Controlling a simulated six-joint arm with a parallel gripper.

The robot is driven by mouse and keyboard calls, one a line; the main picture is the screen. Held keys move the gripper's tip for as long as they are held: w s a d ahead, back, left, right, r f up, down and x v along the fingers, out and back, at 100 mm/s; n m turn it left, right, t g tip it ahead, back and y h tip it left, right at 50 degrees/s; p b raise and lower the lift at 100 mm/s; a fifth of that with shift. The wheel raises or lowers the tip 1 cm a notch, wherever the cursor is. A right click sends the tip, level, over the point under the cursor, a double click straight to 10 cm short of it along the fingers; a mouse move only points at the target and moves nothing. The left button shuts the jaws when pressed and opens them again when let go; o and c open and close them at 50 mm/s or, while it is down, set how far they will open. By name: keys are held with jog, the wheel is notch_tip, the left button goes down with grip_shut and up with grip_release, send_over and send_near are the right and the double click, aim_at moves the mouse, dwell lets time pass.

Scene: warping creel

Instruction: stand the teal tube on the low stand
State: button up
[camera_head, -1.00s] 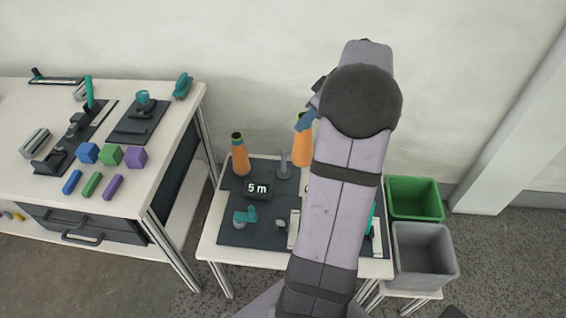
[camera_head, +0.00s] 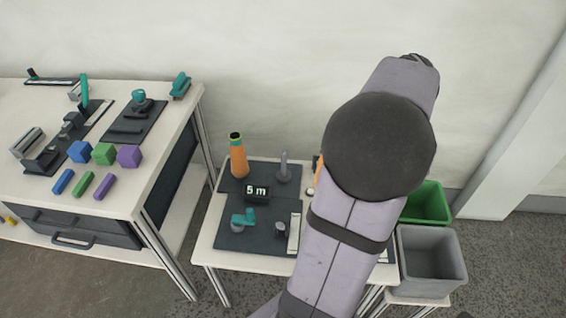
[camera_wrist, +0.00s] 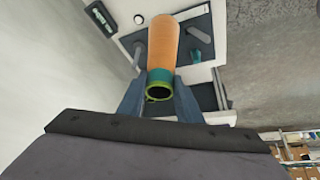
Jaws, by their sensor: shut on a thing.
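My gripper (camera_wrist: 160,90) is shut on an orange yarn-wound tube (camera_wrist: 165,48) in the wrist view. The tube has a teal band and a green rim at the near end, between the fingers. An orange sliver beside my arm in the head view (camera_head: 317,172) seems to be this tube; my arm hides the rest and the gripper. A grey upright peg on a round base (camera_head: 284,171) stands free on the dark mat. A shorter grey post (camera_head: 281,229) stands nearer the front. I cannot tell for certain which is the low stand.
Another orange tube (camera_head: 238,160) with a dark, green-edged top stands left of the peg. A "5 m" display (camera_head: 257,191) and a teal device (camera_head: 243,219) share the small table. Green (camera_head: 428,202) and grey bins (camera_head: 431,258) stand right. A workbench (camera_head: 150,178) stands left.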

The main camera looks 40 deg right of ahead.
jog(key=s, duration=0.2)
jog(key=s+b, duration=0.1)
jog(key=s, duration=0.1)
jog(key=shift+a, duration=0.35)
jog(key=shift+f, duration=0.1)
notch_tip(320, 180, down, 17)
jog(key=b, duration=1.4)
jog(key=shift+r, duration=0.2)
jog(key=shift+f+b, duration=0.15)
jog(key=shift+b, duration=0.2)
jog(key=shift+f+b, duration=1.15)
jog(key=shift+f, duration=0.2)
jog(key=shift+f+b, duration=0.35)
jog(key=shift+f, duration=0.05)
jog(key=o, duration=1.4)
